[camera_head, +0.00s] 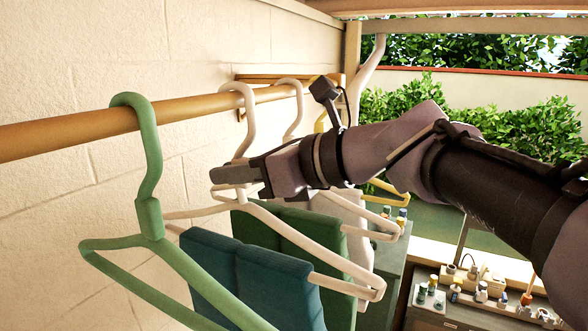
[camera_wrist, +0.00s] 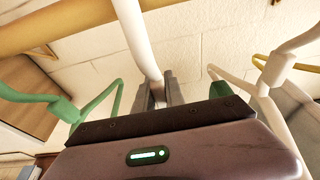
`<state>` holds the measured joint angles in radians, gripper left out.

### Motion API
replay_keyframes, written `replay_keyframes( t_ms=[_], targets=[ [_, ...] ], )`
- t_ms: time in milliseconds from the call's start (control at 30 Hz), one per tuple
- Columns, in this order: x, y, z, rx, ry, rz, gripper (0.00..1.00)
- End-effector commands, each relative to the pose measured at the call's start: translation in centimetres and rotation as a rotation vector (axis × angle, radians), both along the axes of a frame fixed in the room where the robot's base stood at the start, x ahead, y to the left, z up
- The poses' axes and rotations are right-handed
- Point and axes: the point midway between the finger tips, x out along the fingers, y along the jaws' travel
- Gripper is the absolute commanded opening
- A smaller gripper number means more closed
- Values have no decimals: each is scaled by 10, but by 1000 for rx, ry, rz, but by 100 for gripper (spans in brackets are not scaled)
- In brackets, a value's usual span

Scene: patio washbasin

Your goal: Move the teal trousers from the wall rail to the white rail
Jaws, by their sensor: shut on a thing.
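The teal trousers (camera_head: 285,290) are folded over the lower bar of a white hanger (camera_head: 245,125), just behind a green hanger (camera_head: 149,215). The white hanger's hook loops over the wooden wall rail (camera_head: 80,128). My gripper (camera_head: 235,173) is shut on this hanger's neck, just below the hook. In the wrist view the white neck (camera_wrist: 138,40) runs down between my gripper's fingers (camera_wrist: 164,88). My gripper body hides the trousers there. I cannot clearly make out the white rail.
Dark green trousers (camera_head: 305,230) hang close behind the teal ones. Another white hanger (camera_head: 292,95) and a yellow hanger (camera_head: 385,187) follow along the rail. The pale wall (camera_head: 60,60) is close on the left. Bottles (camera_head: 482,292) stand on a low cabinet at the lower right.

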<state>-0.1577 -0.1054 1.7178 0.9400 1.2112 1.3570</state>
Motion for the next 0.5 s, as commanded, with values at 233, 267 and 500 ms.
replay_keyframes(
  t_ms=[233,267,500],
  targets=[
    [0,0,11,1,-2,0,0],
    [0,0,13,1,-2,0,0],
    [0,0,30,1,-1,0,0]
  ],
)
